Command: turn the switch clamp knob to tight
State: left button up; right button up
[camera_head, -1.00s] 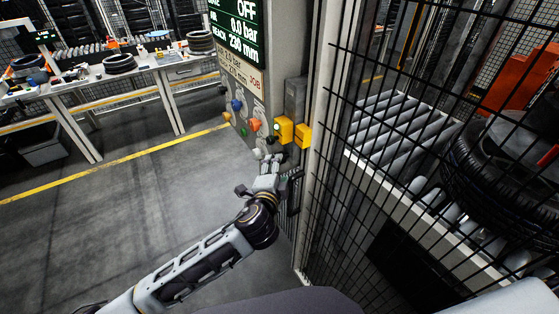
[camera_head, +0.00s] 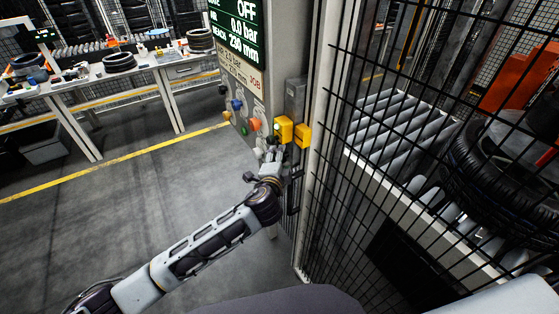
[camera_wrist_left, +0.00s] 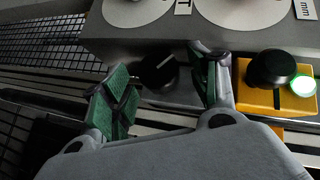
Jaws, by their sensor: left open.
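My left gripper (camera_head: 268,152) is at the lower part of the control panel (camera_head: 268,60) in the head view, partly blocking what it faces. In the left wrist view my left gripper (camera_wrist_left: 165,90) is open, its green-padded fingers well apart. A black knob (camera_wrist_left: 158,72) on the grey panel shows in the gap between the fingers, with no clear contact. I cannot read a clamp label beside it. A yellow box (camera_wrist_left: 262,95) with another black knob (camera_wrist_left: 271,68) and a lit green lamp (camera_wrist_left: 303,86) is just right of the right finger. My right gripper is out of view.
Blue (camera_head: 237,104) and orange (camera_head: 254,124) knobs sit higher on the panel. Yellow boxes (camera_head: 284,130) are at its right edge. A black mesh fence (camera_head: 370,190) stands close on the right, with a tyre (camera_head: 500,165) behind it. The floor on the left is clear.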

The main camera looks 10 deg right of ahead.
pick_arm(q)
jog(key=c, duration=1)
jog(key=shift+f, duration=0.1)
